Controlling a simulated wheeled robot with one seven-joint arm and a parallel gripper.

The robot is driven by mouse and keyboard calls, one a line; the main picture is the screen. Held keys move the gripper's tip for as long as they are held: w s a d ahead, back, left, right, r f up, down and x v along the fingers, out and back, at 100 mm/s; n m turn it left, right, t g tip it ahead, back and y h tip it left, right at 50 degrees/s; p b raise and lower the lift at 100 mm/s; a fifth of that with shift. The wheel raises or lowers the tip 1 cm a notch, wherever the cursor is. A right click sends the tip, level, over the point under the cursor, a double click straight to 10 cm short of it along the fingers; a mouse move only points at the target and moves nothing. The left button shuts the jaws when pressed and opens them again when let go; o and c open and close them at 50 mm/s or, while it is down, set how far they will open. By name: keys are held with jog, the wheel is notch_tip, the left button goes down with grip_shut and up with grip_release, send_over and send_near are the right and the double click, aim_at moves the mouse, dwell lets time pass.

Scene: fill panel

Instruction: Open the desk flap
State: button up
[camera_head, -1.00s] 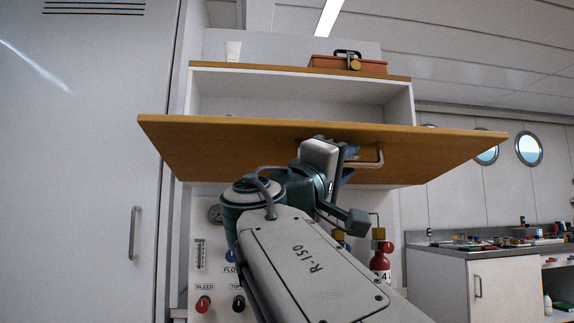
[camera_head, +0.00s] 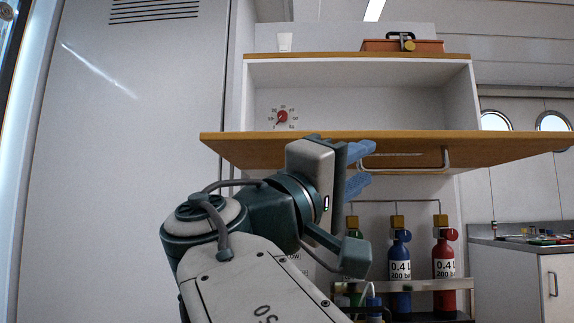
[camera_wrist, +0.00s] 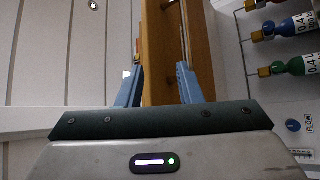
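The desk flap (camera_head: 240,150) is a wooden board below the open white cabinet compartment. It sticks out close to level, with part of its underside showing. A metal bar handle (camera_head: 447,158) is on its underside, near the right. My gripper (camera_head: 360,168) is at the flap, left of the handle, with its blue fingers apart. In the wrist view the fingers of my gripper (camera_wrist: 159,84) show on either side of the flap (camera_wrist: 160,50), with a gap between them. I cannot tell whether either finger touches the board.
A red dial (camera_head: 282,117) is on the compartment's back wall. A toolbox (camera_head: 402,46) and a white cup (camera_head: 284,42) stand on top. Blue (camera_head: 400,270) and red (camera_head: 444,262) gas cylinders stand below the flap. A tall grey cabinet (camera_head: 120,170) is at left, a counter (camera_head: 520,262) at right.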

jog(key=c, duration=0.5)
jog(key=w+d+f+n+y, duration=0.1)
jog(key=w+f, duration=0.1)
jog(key=f, duration=0.2)
jog(key=w+d+f+n+g+y+p, duration=0.1)
jog(key=w+d+f+y, duration=0.1)
jog(key=f, duration=0.3)
jog(key=w+d+f+n+y, duration=0.1)
jog(key=w+d+f+y, duration=0.1)
jog(key=f, duration=0.3)
jog(key=shift+w+f+g, duration=0.2)
jog(key=shift+w+g, duration=0.05)
jog(key=shift+g, duration=0.05)
grip_shut()
jog(key=s+d+f+g+y+p, duration=0.1)
jog(key=f+g+y, duration=0.15)
jog(key=f, duration=0.75)
jog(key=s+d+f+m+g+y+p, duration=0.1)
jog(key=s+f+g+y, duration=0.15)
jog(key=f, duration=0.65)
jog(key=s+d+f+g+y, duration=0.15)
jog(key=f+y, duration=0.25)
jog(key=f, duration=0.6)
jog(key=s+a+f+m+g+y+p, duration=0.1)
jog(key=s+a+f+m+g+y, duration=0.2)
jog(key=f, duration=0.9)
jog(key=s+a+y, duration=0.2)
jog(key=s, duration=0.2)
jog(key=shift+a, duration=0.4)
